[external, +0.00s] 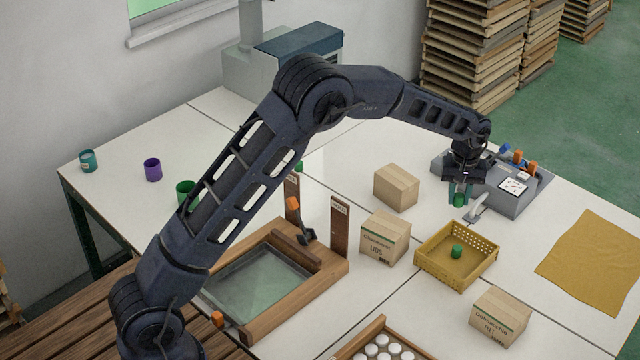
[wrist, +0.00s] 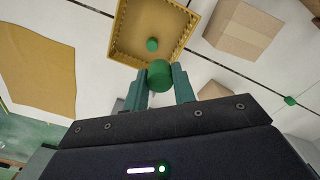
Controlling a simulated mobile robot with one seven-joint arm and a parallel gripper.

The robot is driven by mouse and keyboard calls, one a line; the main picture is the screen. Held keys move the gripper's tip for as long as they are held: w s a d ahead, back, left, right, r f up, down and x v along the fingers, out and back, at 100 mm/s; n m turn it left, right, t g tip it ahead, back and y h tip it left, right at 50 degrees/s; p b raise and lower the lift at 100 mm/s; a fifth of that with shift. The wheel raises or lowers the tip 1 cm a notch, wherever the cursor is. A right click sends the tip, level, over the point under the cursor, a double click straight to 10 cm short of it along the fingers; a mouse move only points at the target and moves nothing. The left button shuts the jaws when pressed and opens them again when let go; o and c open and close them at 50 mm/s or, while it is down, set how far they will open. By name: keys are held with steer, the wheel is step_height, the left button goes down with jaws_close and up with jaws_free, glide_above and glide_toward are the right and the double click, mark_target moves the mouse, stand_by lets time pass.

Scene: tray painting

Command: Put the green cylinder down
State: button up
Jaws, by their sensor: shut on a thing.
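My gripper (external: 459,195) is shut on a green cylinder (external: 458,200), held in the air between the yellow basket and the grey device. In the wrist view the held cylinder (wrist: 159,75) sits between the two teal fingers of my gripper (wrist: 159,84). A second green cylinder (external: 456,251) stands inside the yellow basket (external: 478,276). That second cylinder also shows in the wrist view (wrist: 152,44), inside the basket (wrist: 117,30). A further green thing (external: 298,166) is mostly hidden behind my arm.
Cardboard boxes stand left of the basket (external: 385,238), behind it (external: 396,187) and in front of it (external: 500,316). A grey device (external: 520,198) is close to my gripper. A yellow cloth (external: 592,262) lies at the right. A wooden frame (external: 325,278) stands at the left.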

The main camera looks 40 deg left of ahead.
steer(key=d, duration=0.3)
glide_toward(479, 265)
steer(key=s+f, duration=0.1)
steer(key=f, duration=0.1)
steer(key=d+f, duration=0.1)
steer(key=f, duration=0.2)
steer(key=s+f, duration=0.1)
steer(key=f, duration=0.2)
steer(key=shift+s+d, duration=0.35)
steer(key=shift+f, duration=0.15)
steer(key=o, duration=0.9)
steer(key=shift+o, duration=0.2)
